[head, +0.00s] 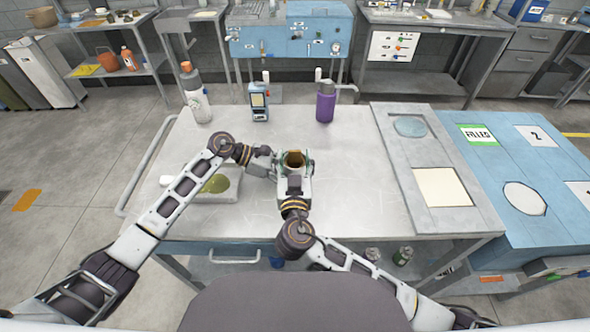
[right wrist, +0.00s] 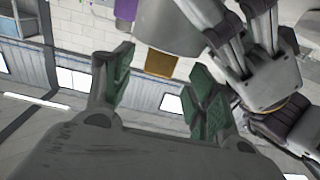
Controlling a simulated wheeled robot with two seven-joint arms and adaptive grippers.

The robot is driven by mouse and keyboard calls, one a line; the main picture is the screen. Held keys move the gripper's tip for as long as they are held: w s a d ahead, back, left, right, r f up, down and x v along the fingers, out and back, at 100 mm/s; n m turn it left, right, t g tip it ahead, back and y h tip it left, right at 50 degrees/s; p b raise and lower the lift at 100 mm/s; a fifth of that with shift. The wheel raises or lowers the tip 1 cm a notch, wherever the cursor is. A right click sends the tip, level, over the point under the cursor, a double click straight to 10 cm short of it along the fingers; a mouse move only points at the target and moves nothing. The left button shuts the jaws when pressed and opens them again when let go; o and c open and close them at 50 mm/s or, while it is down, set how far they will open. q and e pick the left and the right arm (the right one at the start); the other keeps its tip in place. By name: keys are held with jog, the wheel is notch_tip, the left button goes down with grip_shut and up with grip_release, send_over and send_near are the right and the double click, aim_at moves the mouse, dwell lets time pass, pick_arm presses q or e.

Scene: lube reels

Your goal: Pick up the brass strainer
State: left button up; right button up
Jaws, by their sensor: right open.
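The brass strainer (head: 294,158) shows as a brown-gold piece in a pale cup-like holder above the middle of the table. In the right wrist view, the brass strainer (right wrist: 160,63) sticks out of the end of a grey cylinder (right wrist: 172,24). My right gripper (head: 294,168) is open at the strainer. Its green-padded fingers (right wrist: 160,95) stand apart with nothing between them, and the strainer is just beyond their tips. My left gripper (head: 264,162) is close on the left, its fingers against or beside the cylinder. Whether it grips the cylinder is unclear.
A grey tray with a green-yellow round patch (head: 216,184) lies left on the table. A white bottle (head: 195,100), a small meter (head: 259,102) and a purple bottle (head: 325,102) stand at the back. A grey panel (head: 402,150) lies at right. The front table is mostly clear.

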aim_at(295, 153)
jog(key=shift+w+d, duration=0.1)
jog(key=shift+w, duration=1.6)
jog(key=shift+c, duration=0.2)
grip_shut()
